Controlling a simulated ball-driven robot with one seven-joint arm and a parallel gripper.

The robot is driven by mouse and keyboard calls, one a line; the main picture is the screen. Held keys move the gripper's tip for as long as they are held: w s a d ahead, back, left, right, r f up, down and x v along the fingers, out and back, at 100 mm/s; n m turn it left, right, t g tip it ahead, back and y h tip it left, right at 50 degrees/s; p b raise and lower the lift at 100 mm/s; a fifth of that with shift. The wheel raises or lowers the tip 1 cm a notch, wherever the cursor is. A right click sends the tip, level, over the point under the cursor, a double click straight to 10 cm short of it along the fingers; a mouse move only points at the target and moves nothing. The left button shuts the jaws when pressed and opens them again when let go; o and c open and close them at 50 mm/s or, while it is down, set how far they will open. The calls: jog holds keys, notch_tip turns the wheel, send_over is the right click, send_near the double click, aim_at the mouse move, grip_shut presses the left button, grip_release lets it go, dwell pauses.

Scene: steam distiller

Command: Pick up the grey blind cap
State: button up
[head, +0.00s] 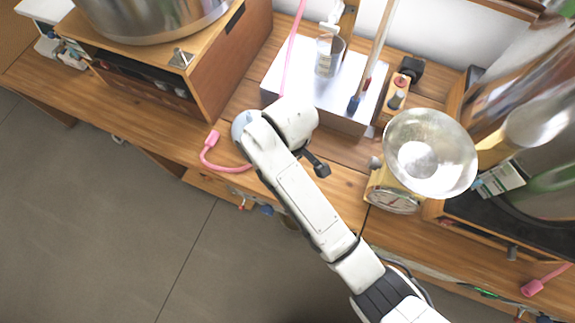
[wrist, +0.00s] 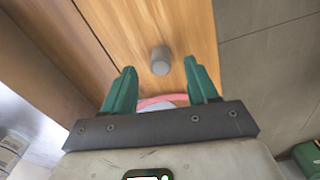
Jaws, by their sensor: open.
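The grey blind cap (wrist: 160,61), a short grey cylinder, rests on the wooden bench top in the wrist view. My gripper (wrist: 159,68) is open, with its two green fingers apart and nothing between them touching the cap. The cap lies near the line of the fingertips, roughly centred between them. How high the fingers are above the bench is hard to tell. In the head view my arm covers this part of the bench, and I cannot make out the cap or the fingers there.
A pink hose (head: 213,153) lies left of my arm, and pink also shows behind the fingers in the wrist view (wrist: 160,101). A metal box (head: 338,108) stands behind. A scale with a steel bowl (head: 428,155) is to the right. A wooden cabinet (head: 222,62) is left.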

notch_tip(320, 180, down, 5)
jog(key=shift+w+a+f, duration=0.1)
dwell(0.3)
grip_shut()
dwell(0.4)
